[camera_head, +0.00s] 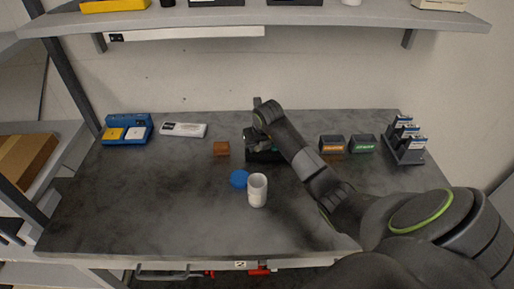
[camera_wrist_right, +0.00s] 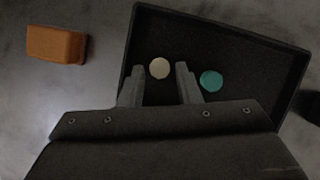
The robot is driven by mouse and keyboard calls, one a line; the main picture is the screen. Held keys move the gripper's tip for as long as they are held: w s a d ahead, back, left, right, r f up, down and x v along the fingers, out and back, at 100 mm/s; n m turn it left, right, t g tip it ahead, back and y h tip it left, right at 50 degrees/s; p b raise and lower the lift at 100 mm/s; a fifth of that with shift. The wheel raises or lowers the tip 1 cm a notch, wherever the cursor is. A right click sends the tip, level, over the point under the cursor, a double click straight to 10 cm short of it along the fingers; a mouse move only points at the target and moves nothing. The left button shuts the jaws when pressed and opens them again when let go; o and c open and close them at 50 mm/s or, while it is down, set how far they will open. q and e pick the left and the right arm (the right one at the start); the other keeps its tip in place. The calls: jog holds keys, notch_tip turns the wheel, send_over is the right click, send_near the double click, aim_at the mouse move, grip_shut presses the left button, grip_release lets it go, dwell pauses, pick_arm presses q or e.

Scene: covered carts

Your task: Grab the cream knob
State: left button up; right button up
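The cream knob (camera_wrist_right: 160,68) is a small round disc in a black tray (camera_wrist_right: 225,13) in the right wrist view. A teal round knob (camera_wrist_right: 211,81) lies to its right in the same tray. My right gripper (camera_wrist_right: 158,72) is open, with one finger on each side of the cream knob in the picture; I cannot tell whether it touches. In the head view my right gripper (camera_head: 262,143) is over the tray (camera_head: 250,157), and the arm hides most of it and the cream knob. My left gripper is not in view.
An orange-brown block (camera_head: 221,148) stands left of the tray. A white cup (camera_head: 257,190) and a blue round piece (camera_head: 239,179) are in front of it. The table's front left is clear.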

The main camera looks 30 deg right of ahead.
grip_shut()
